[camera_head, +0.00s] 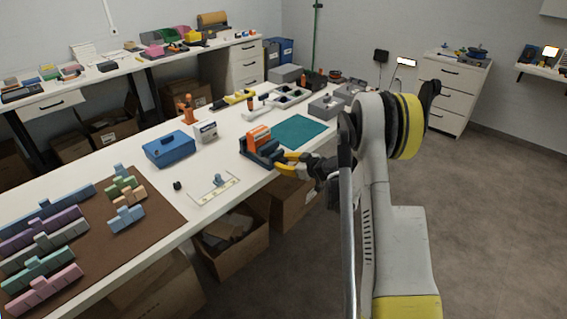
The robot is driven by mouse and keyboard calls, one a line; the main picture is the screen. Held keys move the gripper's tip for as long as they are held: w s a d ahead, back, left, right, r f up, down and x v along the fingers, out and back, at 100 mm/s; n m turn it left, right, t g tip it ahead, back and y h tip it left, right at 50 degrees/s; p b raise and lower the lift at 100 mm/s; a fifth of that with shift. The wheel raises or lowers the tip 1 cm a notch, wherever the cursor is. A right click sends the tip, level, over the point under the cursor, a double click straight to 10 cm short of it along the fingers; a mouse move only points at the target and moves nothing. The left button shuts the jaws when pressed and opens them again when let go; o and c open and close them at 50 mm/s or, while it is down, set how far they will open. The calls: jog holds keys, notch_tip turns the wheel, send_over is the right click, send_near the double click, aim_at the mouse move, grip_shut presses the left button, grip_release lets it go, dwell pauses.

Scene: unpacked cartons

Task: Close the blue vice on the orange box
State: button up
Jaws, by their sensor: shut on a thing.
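The blue vice (252,155) stands on the long white table near its front edge, about mid-picture. The orange box (258,136) sits upright in the vice and rises above its jaws. Whether both jaws touch the box is too small to tell. My gripper (284,162) reaches in from the right with its yellow and black fingers at the right end of the vice. It is shut on a part of the vice there, which the fingers hide; it looks to be the handle end.
A green mat (299,131) lies right behind the vice. A blue toolbox (169,149) and a small white box (206,132) stand to the left. A brown mat (152,203) holds several coloured blocks. Open cartons (236,246) stand under the table's front edge.

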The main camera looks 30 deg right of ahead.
jog(key=m+y, duration=0.2)
jog(key=m, duration=0.1)
jog(key=shift+d+g, duration=0.15)
jog(key=shift+g, duration=0.25)
jog(key=m+y, duration=0.2)
jog(key=m, duration=0.1)
jog(key=shift+m+y, duration=0.3)
jog(key=shift+m, duration=0.1)
dwell(0.3)
jog(key=o, duration=1.2)
jog(key=v, duration=1.2)
